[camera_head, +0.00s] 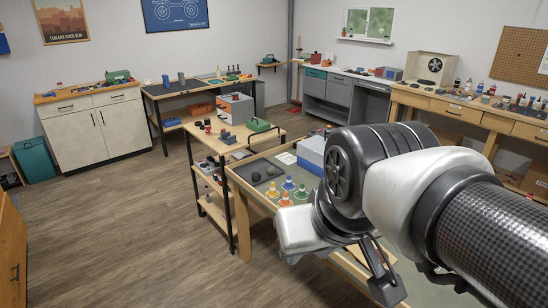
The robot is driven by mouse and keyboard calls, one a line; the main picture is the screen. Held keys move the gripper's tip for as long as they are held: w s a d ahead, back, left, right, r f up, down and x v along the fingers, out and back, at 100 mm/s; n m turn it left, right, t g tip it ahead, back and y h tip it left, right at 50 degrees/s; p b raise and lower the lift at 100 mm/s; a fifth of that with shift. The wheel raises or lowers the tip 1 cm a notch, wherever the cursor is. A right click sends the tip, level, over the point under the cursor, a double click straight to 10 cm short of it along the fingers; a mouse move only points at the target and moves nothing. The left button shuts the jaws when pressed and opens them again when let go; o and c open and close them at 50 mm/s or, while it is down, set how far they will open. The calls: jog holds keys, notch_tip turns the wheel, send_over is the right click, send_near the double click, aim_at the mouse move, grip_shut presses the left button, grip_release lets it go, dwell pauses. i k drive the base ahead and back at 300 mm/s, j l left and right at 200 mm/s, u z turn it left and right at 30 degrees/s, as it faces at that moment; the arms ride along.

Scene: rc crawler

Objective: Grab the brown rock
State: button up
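I cannot make out a clearly brown rock. My arm crosses the right side of the view and hides much of that table. My gripper (385,285) points down over the near table, to the right of and nearer than the lumps. Only a dark finger part shows clearly, so its opening and anything between the fingers are hidden.
A blue-grey box (311,150) stands behind my arm. A shelf cart (213,150) adjoins the table's left end. Open wood floor (130,225) lies to the left.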

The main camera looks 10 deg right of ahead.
aim_at(381, 259)
jog(key=i+z, duration=0.15)
jog(key=z, duration=0.25)
jog(key=i+j+z, duration=0.15)
jog(key=z, duration=0.2)
jog(key=i+j+z, duration=0.1)
jog(key=z, duration=0.3)
jog(key=i+j+z, duration=0.1)
jog(key=z, duration=0.3)
jog(key=i+j+z, duration=0.15)
jog(key=z, duration=0.2)
jog(key=i+j+z, duration=0.15)
jog(key=j+z, duration=0.2)
jog(key=i+j+z, duration=0.1)
jog(key=j+z, duration=0.15)
jog(key=z, duration=0.15)
